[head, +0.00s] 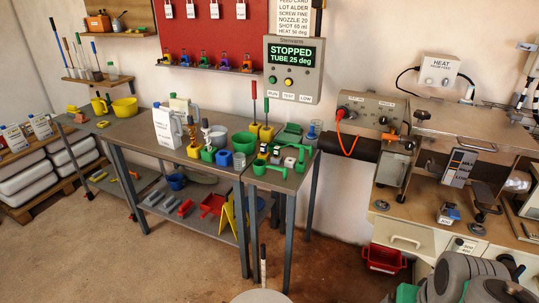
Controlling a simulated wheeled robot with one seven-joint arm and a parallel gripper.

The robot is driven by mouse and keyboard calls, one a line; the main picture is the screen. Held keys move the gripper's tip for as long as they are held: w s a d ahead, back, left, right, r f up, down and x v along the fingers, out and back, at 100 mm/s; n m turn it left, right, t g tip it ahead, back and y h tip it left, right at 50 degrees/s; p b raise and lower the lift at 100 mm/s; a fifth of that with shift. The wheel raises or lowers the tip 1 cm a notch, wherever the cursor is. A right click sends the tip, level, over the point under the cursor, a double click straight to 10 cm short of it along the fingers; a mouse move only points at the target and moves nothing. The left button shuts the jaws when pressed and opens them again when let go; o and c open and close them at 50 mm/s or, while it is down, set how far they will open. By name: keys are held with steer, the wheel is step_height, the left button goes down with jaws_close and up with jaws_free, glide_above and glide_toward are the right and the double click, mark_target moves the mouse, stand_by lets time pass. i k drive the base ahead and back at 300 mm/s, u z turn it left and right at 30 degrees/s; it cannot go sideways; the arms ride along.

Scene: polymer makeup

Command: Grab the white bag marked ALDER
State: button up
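A white bag (167,128) with dark print stands upright on the grey workbench (135,127), left of several small coloured tools and pots. Its print is too small to read. More white bags with dark and coloured labels stand on the low rack at the far left, one at the left edge (14,138) and one beside it (41,127). Their labels are also unreadable here. Grey and dark rounded links, which look like my arm, fill the bottom right corner. I see no gripper fingers, and nothing touches the bag on the bench.
A card (296,16) on the wall reads LOT ALDER above a STOPPED display panel (293,68). A machine (455,140) with an orange-handled lever stands at right.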

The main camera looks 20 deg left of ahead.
mark_target(166, 125)
steer(key=u, duration=1.45)
steer(key=k, duration=0.35)
steer(key=u, duration=1.6)
steer(key=i, duration=2.4)
steer(key=z, duration=1)
steer(key=i, duration=0.65)
steer(key=z, duration=0.85)
steer(key=i, duration=1.25)
steer(key=z, duration=0.15)
